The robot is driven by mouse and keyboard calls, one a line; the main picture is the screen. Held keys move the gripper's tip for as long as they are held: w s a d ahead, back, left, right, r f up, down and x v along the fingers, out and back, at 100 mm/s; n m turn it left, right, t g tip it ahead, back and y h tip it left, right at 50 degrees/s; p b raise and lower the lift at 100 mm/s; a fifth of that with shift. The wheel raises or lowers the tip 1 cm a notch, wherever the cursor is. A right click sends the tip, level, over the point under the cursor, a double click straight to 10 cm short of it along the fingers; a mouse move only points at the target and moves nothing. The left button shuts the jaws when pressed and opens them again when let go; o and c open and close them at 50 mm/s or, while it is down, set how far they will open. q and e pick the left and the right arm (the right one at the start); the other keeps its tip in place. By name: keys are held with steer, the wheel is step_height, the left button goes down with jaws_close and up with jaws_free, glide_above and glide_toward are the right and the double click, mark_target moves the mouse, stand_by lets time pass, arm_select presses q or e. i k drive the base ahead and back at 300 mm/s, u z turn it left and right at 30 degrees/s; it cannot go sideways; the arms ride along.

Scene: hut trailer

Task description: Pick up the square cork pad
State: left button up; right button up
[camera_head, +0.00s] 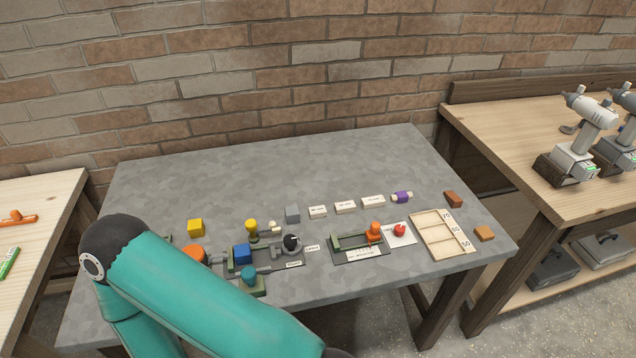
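No pad can be named as the square cork pad with certainty at this size. A small flat orange-brown square piece (485,233) lies on the grey table at the right edge, beside the numbered tray, and looks most like it. A darker brown block (453,199) lies behind it near the back right corner. Neither of my grippers is in view. One teal arm link of mine crosses the lower left and hides part of the table.
The table's back is clear.

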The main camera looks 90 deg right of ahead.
mark_target(484, 233)
steer(key=z, duration=0.2)
steer(key=k, duration=2.85)
steer(key=z, duration=1.2)
steer(key=i, duration=1.05)
steer(key=u, duration=0.05)
